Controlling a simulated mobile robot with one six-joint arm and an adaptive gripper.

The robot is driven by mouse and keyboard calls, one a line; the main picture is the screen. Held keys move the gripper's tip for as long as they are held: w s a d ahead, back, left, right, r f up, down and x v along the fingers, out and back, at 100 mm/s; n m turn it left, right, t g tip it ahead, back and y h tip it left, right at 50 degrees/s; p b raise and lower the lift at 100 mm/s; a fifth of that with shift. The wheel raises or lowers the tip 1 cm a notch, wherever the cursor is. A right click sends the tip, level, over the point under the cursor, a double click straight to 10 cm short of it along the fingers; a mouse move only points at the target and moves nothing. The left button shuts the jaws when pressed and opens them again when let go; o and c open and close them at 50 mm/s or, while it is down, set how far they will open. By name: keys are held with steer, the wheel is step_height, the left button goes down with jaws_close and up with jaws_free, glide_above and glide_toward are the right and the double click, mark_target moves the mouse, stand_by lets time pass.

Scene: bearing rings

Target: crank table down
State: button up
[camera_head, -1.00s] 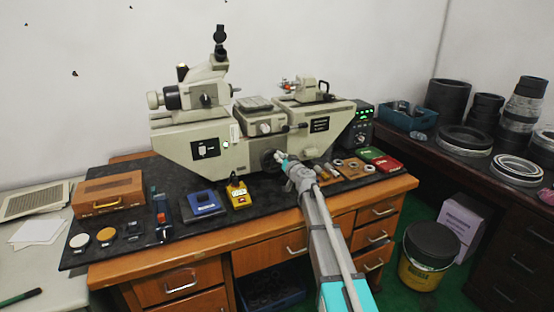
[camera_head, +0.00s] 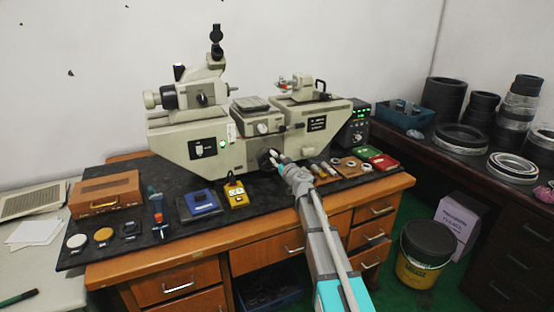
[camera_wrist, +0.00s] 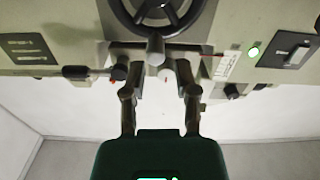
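A pale grey measuring machine (camera_head: 195,147) stands on the dark mat of the desk. Its small flat table (camera_head: 250,103) is at the middle of the machine, between the two end units. Below it is a dark handwheel (camera_head: 265,158), partly hidden by my gripper (camera_head: 277,160). In the wrist view the wheel's rim and spokes (camera_wrist: 158,24) show at the top, with a grey crank knob (camera_wrist: 156,48) sticking out. My gripper (camera_wrist: 154,68) is open, one finger on each side of the knob. There are visible gaps; I see no finger touching it.
On the mat are a wooden case (camera_head: 105,194), a blue box (camera_head: 201,203), a yellow device (camera_head: 236,194) and small parts on a wooden board (camera_head: 350,167). A green-lit control box (camera_head: 357,123) stands right of the machine. Dark rings (camera_head: 461,138) lie on the right bench.

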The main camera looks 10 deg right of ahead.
steer(key=shift+v, duration=2.95)
steer(key=s+a+f+n+g+y+p, duration=0.1)
steer(key=s+a+f+g+p, duration=0.15)
steer(key=s, duration=0.35)
steer(key=s+a+f+g+p, duration=0.1)
steer(key=s+a+g+p, duration=0.1)
steer(key=s+g, duration=0.3)
steer(key=s+a+f+n+g+y+p, duration=0.1)
steer(key=s+a+f+g+p, duration=0.15)
steer(key=s, duration=0.45)
steer(key=s+d+f+m+g+h+p, duration=0.1)
steer(key=s+d+m+g+h, duration=0.2)
steer(key=s, duration=0.6)
steer(key=s+d+f+m+g+h+p, duration=0.1)
steer(key=s+d+m+g+h+p, duration=0.1)
steer(key=s+d, duration=0.4)
steer(key=s+m+g+h, duration=0.1)
steer(key=s+g+h, duration=0.1)
steer(key=s, duration=0.1)
steer(key=shift+m+h, duration=0.3)
